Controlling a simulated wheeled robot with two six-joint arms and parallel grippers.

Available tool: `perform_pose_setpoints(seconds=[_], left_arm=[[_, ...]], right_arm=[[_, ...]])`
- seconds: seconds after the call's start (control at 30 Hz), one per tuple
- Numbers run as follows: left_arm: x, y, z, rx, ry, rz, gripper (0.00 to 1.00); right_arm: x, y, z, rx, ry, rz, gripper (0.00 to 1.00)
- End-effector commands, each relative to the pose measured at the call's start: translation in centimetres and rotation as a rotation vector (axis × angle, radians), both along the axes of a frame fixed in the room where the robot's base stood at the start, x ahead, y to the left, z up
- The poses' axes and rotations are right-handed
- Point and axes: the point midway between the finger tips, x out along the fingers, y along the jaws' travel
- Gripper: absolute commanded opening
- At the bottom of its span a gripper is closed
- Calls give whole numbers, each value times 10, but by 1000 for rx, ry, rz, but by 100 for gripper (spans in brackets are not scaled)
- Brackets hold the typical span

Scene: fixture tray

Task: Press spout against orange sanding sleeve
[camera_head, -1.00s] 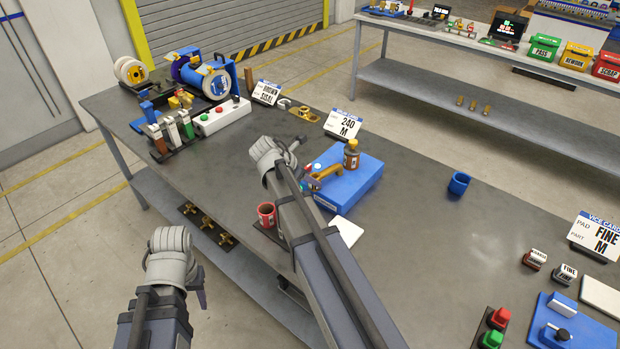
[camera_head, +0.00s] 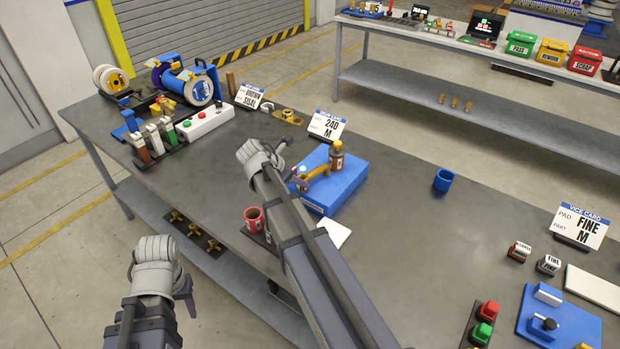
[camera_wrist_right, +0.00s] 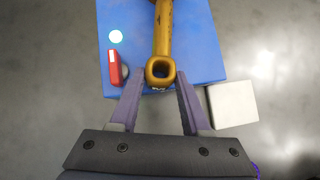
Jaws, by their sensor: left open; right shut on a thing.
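The golden spout (camera_head: 318,172) is above the blue sanding unit (camera_head: 346,188), with its ring-shaped near end (camera_wrist_right: 160,70) between my right fingers in the right wrist view. My right gripper (camera_head: 297,184) is shut on the spout; its fingers also show in the wrist view (camera_wrist_right: 159,90). The orange-brown sanding sleeve (camera_head: 337,162) stands upright on the blue unit, close to the spout's far end. I cannot tell whether they touch. The sleeve is outside the wrist view. My left gripper (camera_head: 185,290) is open and empty, off the table's front edge.
A red cup (camera_head: 253,218) stands left of my right forearm. A white block (camera_wrist_right: 232,103) lies beside the blue unit. A blue cup (camera_head: 443,180) stands to the right, with clear table around it. Sign cards (camera_head: 327,126) stand behind the unit.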

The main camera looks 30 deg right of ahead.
Motion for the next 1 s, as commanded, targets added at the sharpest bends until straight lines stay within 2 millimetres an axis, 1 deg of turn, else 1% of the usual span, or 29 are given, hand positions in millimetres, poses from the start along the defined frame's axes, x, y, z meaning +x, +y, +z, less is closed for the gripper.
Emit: perform_pose_setpoints(seconds=[1.0], left_arm=[[0,0,0,0,0,0,45]], right_arm=[[3,-17,0,-2,0,0,0]])
